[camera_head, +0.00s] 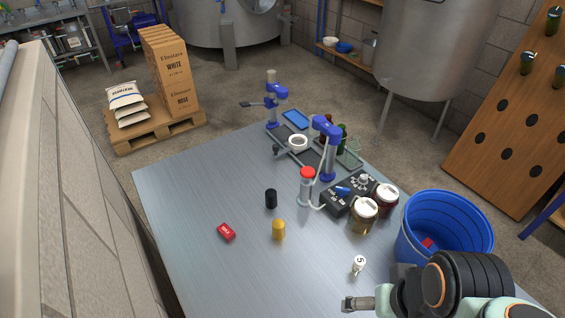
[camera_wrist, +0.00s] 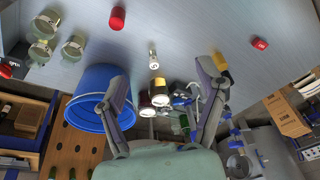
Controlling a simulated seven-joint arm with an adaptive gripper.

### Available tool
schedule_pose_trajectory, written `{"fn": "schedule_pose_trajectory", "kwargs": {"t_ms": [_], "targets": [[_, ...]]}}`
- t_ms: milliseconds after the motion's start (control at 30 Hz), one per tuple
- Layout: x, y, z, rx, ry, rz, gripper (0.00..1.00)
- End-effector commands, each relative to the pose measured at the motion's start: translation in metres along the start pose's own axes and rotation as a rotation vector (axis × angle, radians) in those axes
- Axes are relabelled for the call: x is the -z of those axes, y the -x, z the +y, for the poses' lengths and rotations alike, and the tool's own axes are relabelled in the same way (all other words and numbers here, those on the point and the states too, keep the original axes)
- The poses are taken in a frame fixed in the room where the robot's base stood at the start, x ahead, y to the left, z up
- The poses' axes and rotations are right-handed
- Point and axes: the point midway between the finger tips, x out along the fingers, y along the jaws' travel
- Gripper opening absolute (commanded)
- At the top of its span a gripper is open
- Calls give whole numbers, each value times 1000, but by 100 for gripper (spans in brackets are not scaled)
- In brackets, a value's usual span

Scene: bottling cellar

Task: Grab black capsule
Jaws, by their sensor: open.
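The black capsule (camera_head: 271,199) stands upright on the steel table (camera_head: 185,195) in the head view, left of the red-topped device and behind the yellow capsule (camera_head: 278,229). In the head view my gripper (camera_head: 357,303) is at the lower right, partly cut off and well apart from the black capsule. The yellow capsule shows beside the right finger in the wrist view (camera_wrist: 219,61).
A red packet (camera_head: 226,231) lies left of the yellow capsule. A white stopper marked 5 (camera_head: 359,263) lies near my gripper. Two lidded jars (camera_head: 363,215) and a blue bucket (camera_head: 445,230) are at the right. A red capsule (camera_wrist: 117,17) shows in the wrist view. The table's left is clear.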

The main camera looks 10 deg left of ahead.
Motion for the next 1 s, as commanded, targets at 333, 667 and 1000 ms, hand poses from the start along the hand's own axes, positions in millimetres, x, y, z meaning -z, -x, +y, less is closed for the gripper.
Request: {"fn": "schedule_pose_trajectory", "kwargs": {"t_ms": [333,667,1000], "targets": [[228,34,-11,-4,18,466,71],[369,-109,-104,50,151,542,71],[308,-290,-173,62,289,290,71]]}}
